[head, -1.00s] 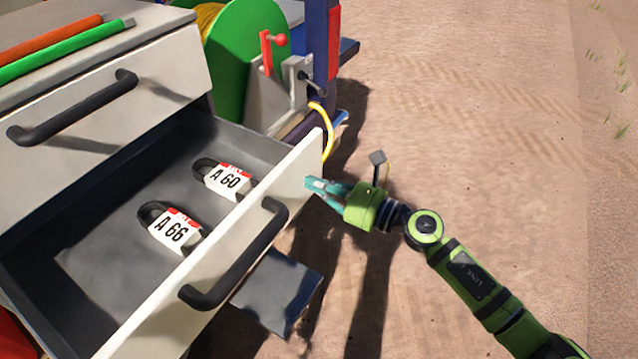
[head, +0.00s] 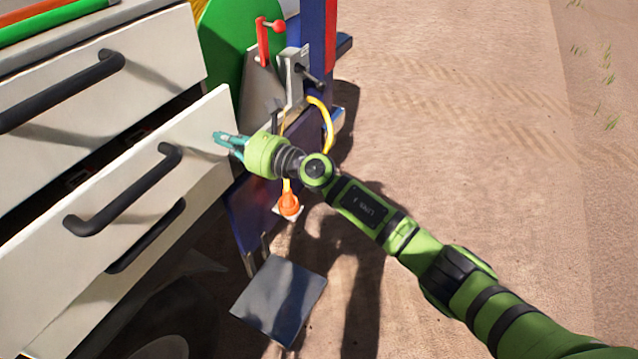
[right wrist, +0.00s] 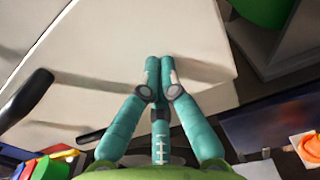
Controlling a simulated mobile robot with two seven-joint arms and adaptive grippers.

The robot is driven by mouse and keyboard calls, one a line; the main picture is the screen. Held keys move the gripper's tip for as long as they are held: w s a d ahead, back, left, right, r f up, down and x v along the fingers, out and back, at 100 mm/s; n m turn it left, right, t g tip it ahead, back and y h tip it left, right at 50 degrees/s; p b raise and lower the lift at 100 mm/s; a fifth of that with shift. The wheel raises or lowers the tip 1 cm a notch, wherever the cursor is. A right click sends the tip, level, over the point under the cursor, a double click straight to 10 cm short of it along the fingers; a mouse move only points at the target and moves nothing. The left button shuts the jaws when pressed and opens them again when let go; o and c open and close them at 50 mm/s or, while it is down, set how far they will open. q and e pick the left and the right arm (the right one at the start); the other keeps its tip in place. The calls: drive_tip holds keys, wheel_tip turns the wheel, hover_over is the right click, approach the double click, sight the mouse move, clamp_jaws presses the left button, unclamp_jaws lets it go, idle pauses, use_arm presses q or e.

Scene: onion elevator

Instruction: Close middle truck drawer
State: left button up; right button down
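The middle truck drawer (head: 200,125) has a cream front with a black bar handle (head: 125,190). It stands slightly out, with a narrow dark gap above its front, and its inside is mostly hidden. My right gripper (head: 218,138) is at the right end of the drawer front, its teal fingertips at or touching the panel. In the right wrist view the fingers (right wrist: 160,68) lie together against the cream panel (right wrist: 120,40), with nothing held. My left gripper is not in view.
The upper drawer (head: 150,50) is shut above, with its own black handle. A green reel (head: 235,40), a red lever (head: 264,45) and an orange plug (head: 289,204) are on the truck's right. A grey step plate (head: 280,298) sticks out below. Sandy ground at right is open.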

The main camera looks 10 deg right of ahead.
sight(211, 135)
drive_tip(key=b+x, duration=0.3)
drive_tip(key=x, duration=0.1)
drive_tip(key=shift+f, duration=0.15)
drive_tip(key=shift+w+a+b, duration=0.4)
drive_tip(key=shift+a+b, duration=0.1)
drive_tip(key=shift+a, duration=0.1)
drive_tip(key=shift+w, duration=0.1)
drive_tip(key=shift+r, duration=0.4)
drive_tip(key=shift+r, duration=0.1)
